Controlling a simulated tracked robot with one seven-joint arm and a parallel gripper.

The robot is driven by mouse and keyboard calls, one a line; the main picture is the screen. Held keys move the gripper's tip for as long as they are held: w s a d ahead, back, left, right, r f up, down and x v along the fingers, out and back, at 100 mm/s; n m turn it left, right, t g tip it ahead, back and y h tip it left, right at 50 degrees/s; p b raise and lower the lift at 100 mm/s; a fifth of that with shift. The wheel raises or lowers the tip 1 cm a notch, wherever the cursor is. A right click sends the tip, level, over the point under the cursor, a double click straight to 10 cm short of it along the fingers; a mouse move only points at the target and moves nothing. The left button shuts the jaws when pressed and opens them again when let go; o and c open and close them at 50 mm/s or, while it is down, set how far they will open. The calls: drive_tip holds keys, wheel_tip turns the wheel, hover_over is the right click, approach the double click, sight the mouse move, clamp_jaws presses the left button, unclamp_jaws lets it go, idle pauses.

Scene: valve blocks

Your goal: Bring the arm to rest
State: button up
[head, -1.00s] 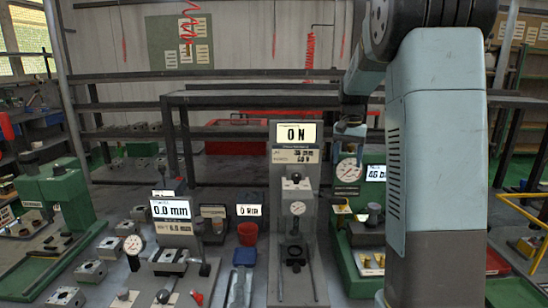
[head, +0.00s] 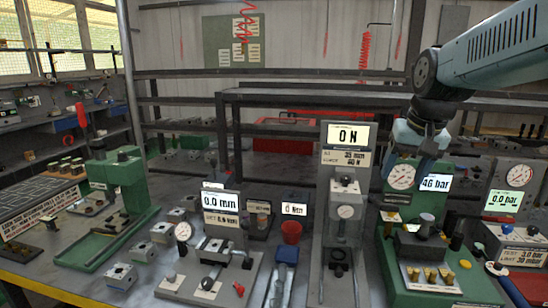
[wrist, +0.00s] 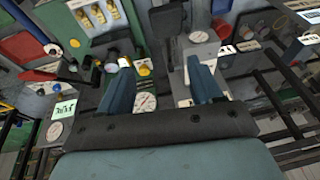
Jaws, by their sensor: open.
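My gripper (head: 420,138) hangs from the grey-blue arm at the right of the head view. It points down in front of the dial gauge beside the 46 bar display (head: 436,183). In the wrist view my gripper (wrist: 199,75) shows two blue fingers, apart, with nothing between them. The green press station (head: 430,270) with several brass fittings stands below it, apart from the fingers.
The tall 0 N test stand (head: 345,180) rises left of my gripper. A 0.0 mm gauge station (head: 215,255), a red cup (head: 291,232) and several metal blocks (head: 122,276) stand on the bench. A green lever press (head: 118,190) is at the left. Dark shelving (head: 280,98) runs behind.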

drive_tip(key=s+a+f+n+t, duration=0.1)
drive_tip(key=s+a, duration=0.1)
drive_tip(key=s, duration=0.3)
drive_tip(key=s+a+f+n+t, duration=0.1)
drive_tip(key=s+a+f, duration=0.1)
drive_tip(key=s, duration=0.4)
drive_tip(key=shift+s, duration=0.2)
